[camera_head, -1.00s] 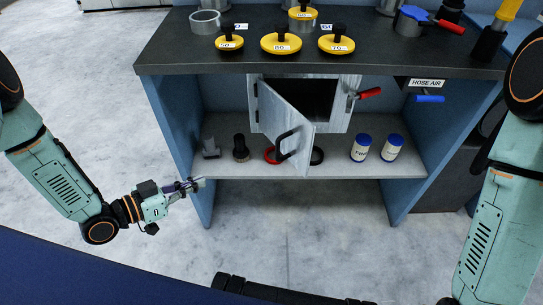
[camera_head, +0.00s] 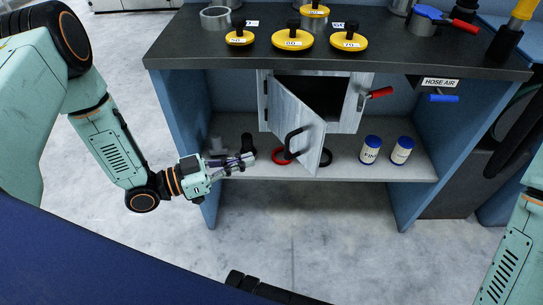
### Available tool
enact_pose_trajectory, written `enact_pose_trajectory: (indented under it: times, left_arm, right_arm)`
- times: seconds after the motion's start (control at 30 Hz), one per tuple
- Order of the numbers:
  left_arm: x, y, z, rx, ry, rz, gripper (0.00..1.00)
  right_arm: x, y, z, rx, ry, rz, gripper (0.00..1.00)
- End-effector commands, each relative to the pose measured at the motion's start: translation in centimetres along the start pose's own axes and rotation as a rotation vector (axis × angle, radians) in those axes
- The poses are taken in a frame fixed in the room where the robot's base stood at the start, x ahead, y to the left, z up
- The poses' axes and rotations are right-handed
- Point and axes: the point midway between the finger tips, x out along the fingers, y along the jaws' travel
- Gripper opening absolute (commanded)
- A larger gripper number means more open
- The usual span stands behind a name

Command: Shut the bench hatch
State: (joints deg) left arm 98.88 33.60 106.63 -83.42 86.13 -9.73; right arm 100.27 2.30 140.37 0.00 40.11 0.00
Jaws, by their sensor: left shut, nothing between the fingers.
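The bench hatch is a grey metal door (camera_head: 296,122) hinged at its left on a metal box (camera_head: 346,105) under the bench top. It stands ajar, swung out toward me, with a dark opening above and behind it. A red-handled latch (camera_head: 377,93) is at the box's right side. My left gripper (camera_head: 250,159) is shut and empty, left of the door at about shelf height and apart from the handle. My right arm shows at the right edge; its gripper is out of view.
The shelf (camera_head: 345,168) holds dark fittings at left, a red ring (camera_head: 281,156), a black ring (camera_head: 325,157) and two white-blue cans (camera_head: 371,150). Yellow discs (camera_head: 292,39) stand on the bench top (camera_head: 400,58). A blue handle (camera_head: 444,98) hangs at right. The floor in front is mostly clear.

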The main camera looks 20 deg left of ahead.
Motion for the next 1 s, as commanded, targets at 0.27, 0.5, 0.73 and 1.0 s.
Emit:
enact_pose_trajectory:
  times: [0.27,0.5,0.73,1.0]
  left_arm:
    - [4.5,0.1,0.1,0.001,0.001,0.007,0.0]
    - [6.7,0.1,0.1,0.0,0.0,0.005,0.0]
    - [7.0,0.0,-0.1,0.0,0.0,0.002,0.0]
    - [7.0,0.0,0.0,-0.001,0.0,0.002,0.0]
  right_arm:
    - [1.8,0.0,0.0,0.0,0.0,0.0,0.0]
    - [2.5,0.0,0.0,0.0,0.0,0.0,0.0]
    - [2.5,0.0,0.0,0.0,0.0,0.0,0.0]
    - [2.5,0.0,0.0,0.0,0.0,0.0,0.0]
